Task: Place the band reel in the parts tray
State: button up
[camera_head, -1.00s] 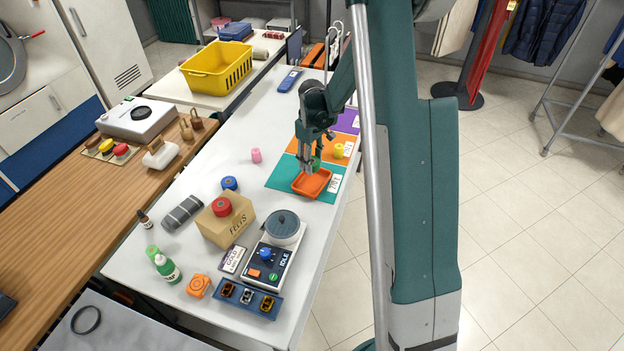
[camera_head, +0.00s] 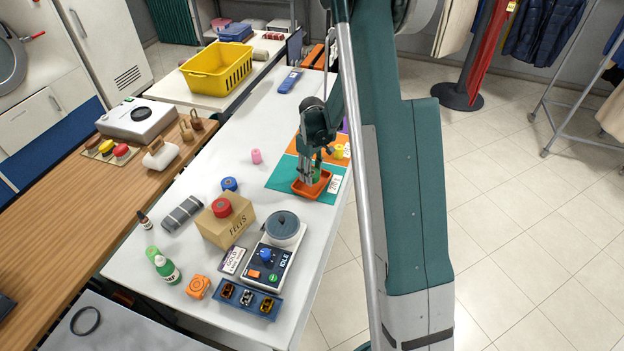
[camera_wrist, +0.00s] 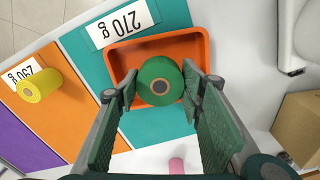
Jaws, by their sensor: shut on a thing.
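The band reel is a green spool with a dark centre hole (camera_wrist: 160,82), also partly visible in the head view (camera_head: 316,175). My gripper (camera_head: 310,180) points down and is shut on it, with a finger on either side in the wrist view (camera_wrist: 163,95). The parts tray is a shallow orange tray (camera_head: 305,193) on a teal mat section. In the wrist view the reel appears inside the outline of the orange tray (camera_wrist: 198,44). I cannot tell whether the reel touches the tray floor.
A "270 g" label (camera_wrist: 122,23) lies beside the tray. A yellow reel (camera_wrist: 38,85) stands on the orange mat section. A pink reel (camera_head: 256,156), a blue reel (camera_head: 229,184) and a cardboard box (camera_head: 226,222) with a red reel on top stand on the white table nearby.

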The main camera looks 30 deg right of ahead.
jog(key=shift+f, duration=1.65)
jog(key=shift+f, duration=0.15)
jog(key=o, duration=0.9)
jog(key=shift+r, duration=6.15)
